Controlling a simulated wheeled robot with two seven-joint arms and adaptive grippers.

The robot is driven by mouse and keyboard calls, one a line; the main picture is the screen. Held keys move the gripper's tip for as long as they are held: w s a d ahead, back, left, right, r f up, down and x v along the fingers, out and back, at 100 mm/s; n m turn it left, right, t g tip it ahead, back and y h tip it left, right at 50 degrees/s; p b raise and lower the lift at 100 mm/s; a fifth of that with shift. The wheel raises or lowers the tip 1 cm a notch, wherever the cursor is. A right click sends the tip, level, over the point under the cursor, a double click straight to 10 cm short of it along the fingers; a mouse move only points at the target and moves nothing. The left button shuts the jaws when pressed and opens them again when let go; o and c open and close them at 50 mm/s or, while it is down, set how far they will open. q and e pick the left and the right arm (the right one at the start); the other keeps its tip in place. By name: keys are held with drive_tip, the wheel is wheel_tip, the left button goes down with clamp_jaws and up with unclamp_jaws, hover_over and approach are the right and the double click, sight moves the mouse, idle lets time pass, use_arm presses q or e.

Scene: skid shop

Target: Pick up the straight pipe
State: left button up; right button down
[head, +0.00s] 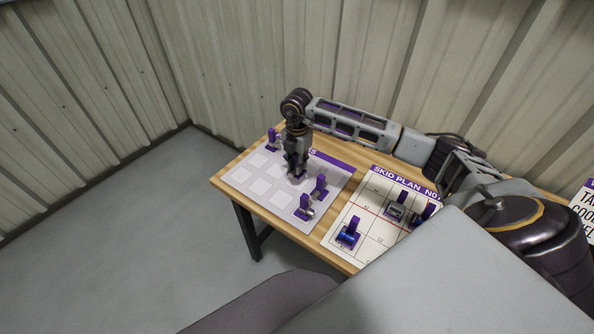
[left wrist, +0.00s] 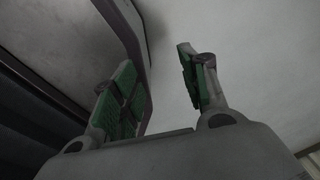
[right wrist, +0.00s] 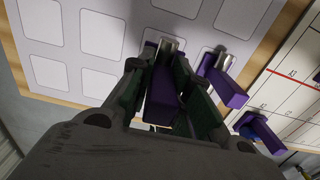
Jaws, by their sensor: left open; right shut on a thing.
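My right gripper (head: 297,178) points down over the parts board (head: 240,179), on its right half. In the right wrist view its two fingers are closed on the purple handle (right wrist: 163,95) of a part with a short silvery metal piece at its far end. I take this for the straight pipe; its shape is mostly hidden by handle and fingers. I cannot tell whether it still touches the board. My left gripper (left wrist: 158,70) is open and empty, away from the table, and is not visible in the head view.
Purple-handled parts stand close by on the board (head: 320,187) (head: 305,209), and one at its back corner (head: 272,138). The skid plan sheet (head: 376,183) lies to the right with a blue part (head: 348,234) and a silvery part (head: 396,208). Corrugated walls stand behind.

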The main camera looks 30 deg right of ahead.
sight(297, 154)
wheel_tip(297, 154, up, 4)
drive_tip(key=shift+f, duration=0.15)
use_arm(q)
drive_tip(key=shift+w+a+f, duration=0.15)
drive_tip(key=shift+w+a, duration=0.1)
drive_tip(key=shift+a, duration=0.55)
use_arm(e)
drive_tip(key=shift+r, duration=0.75)
use_arm(q)
drive_tip(key=shift+d, duration=0.1)
